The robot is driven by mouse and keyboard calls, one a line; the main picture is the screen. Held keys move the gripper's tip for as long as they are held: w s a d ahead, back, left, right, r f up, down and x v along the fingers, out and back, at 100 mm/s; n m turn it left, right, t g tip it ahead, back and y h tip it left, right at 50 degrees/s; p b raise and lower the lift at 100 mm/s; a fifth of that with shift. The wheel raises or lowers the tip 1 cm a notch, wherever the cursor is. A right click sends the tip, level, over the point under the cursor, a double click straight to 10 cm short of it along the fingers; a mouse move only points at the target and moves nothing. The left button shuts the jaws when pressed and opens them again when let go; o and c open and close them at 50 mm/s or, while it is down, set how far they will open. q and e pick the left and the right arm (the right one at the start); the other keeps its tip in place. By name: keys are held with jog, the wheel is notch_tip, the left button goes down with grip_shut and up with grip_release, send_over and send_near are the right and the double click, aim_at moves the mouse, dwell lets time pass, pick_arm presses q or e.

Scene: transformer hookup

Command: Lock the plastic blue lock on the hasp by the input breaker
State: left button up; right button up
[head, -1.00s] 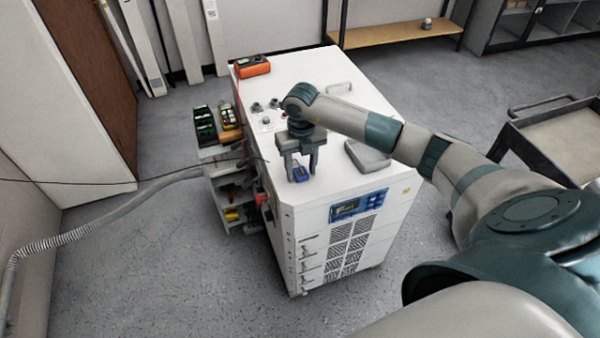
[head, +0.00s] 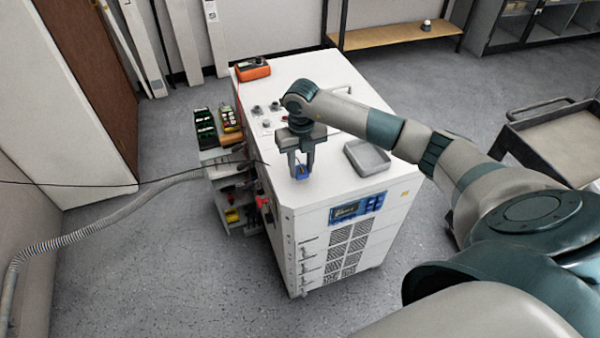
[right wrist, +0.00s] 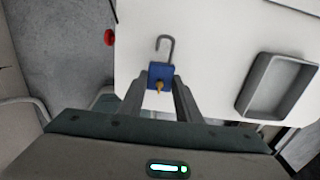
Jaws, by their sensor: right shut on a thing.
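The blue lock (right wrist: 160,76) lies between the fingertips of my right gripper (right wrist: 161,86) in the right wrist view. Its grey shackle (right wrist: 166,44) points away from the gripper and looks open, and a brass-coloured key (right wrist: 159,87) sticks out of the near end. In the head view my right gripper (head: 302,174) points down at the front left of the white cabinet top, shut on the blue lock (head: 301,176). Whether the lock still touches the top, I cannot tell. The hasp and input breaker are not clearly made out. My left gripper is not in view.
A grey tray (head: 367,158) sits right of the gripper on the white cabinet (head: 335,110). An orange meter (head: 252,69) is at the back left corner. A tool cart (head: 232,182) stands against the cabinet's left side. A red part (right wrist: 109,37) shows beside the cabinet's edge.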

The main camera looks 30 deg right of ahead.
aim_at(300, 167)
jog(key=shift+r+p, duration=0.85)
jog(key=shift+r, duration=0.95)
jog(key=shift+a, duration=0.1)
jog(key=shift+a+r+n, duration=0.15)
jog(key=shift+a+n, duration=0.2)
jog(key=shift+n, duration=0.35)
jog(key=s+a+r+m+b, duration=0.3)
jog(key=s+a+m, duration=0.3)
jog(key=m, duration=1.1)
jog(key=s+a+r+m+b, duration=0.4)
jog(key=s+a+m, duration=0.3)
jog(key=m, duration=1)
jog(key=shift+a+m+b, duration=0.4)
jog(key=shift+a+b, duration=0.2)
jog(key=shift+a, duration=0.3)
jog(key=shift+s, duration=0.1)
